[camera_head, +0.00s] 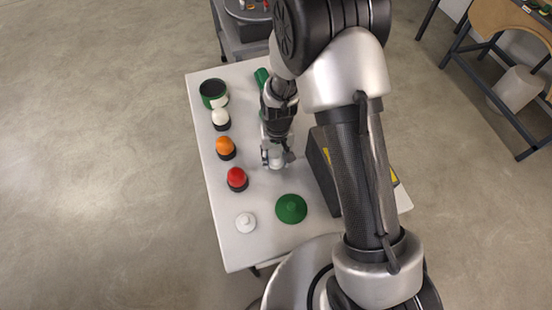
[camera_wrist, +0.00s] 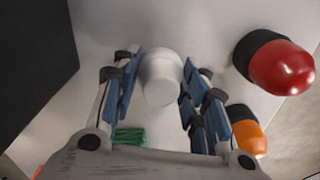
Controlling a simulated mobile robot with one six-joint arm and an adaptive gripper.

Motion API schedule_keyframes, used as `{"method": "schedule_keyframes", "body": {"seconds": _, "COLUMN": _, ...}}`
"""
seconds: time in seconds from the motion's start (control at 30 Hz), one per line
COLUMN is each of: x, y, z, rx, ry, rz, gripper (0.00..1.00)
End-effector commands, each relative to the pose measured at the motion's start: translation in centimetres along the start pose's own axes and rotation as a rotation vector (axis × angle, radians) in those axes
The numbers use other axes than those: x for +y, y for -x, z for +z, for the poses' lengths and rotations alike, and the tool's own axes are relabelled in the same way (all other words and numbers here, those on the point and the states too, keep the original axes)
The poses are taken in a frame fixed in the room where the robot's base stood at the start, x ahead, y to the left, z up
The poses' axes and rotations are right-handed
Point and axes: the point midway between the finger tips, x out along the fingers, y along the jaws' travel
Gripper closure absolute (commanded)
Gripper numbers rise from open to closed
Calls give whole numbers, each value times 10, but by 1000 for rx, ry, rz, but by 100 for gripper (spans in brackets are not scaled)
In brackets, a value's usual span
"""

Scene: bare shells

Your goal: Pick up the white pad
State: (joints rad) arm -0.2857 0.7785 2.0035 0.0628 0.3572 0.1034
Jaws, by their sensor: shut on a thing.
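My gripper (camera_head: 276,158) is low over the white table, its fingers on either side of a white round piece, which I take for the white pad (camera_wrist: 161,78). In the wrist view the pad sits between the blue-lined fingertips (camera_wrist: 158,92), which close on its sides. In the head view only a small white part of it shows below the fingers. I cannot tell whether it still touches the table. A second small white piece with a knob (camera_head: 245,223) stands apart near the table's front left.
Red (camera_head: 237,177), orange (camera_head: 226,146) and white (camera_head: 221,117) domes on dark bases line the table's left side (camera_head: 204,150), with a green and white pot (camera_head: 213,94) behind. A green disc (camera_head: 291,208) lies in front. A dark box (camera_head: 322,165) stands close right of my gripper.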

Motion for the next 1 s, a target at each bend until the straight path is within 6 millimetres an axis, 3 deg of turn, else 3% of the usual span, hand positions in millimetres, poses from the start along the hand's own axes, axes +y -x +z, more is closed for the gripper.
{"method": "schedule_keyframes", "body": {"seconds": 0.3, "x": -2, "y": 85, "z": -2, "rx": 7, "ry": 0, "rz": -1, "gripper": 76}}
{"method": "schedule_keyframes", "body": {"seconds": 0.53, "x": -3, "y": 136, "z": -1, "rx": 5, "ry": 0, "rz": -1, "gripper": 76}}
{"method": "schedule_keyframes", "body": {"seconds": 0.73, "x": -4, "y": 163, "z": -1, "rx": 3, "ry": 0, "rz": 0, "gripper": 76}}
{"method": "schedule_keyframes", "body": {"seconds": 1.0, "x": -4, "y": 174, "z": 0, "rx": 1, "ry": 0, "rz": 0, "gripper": 76}}
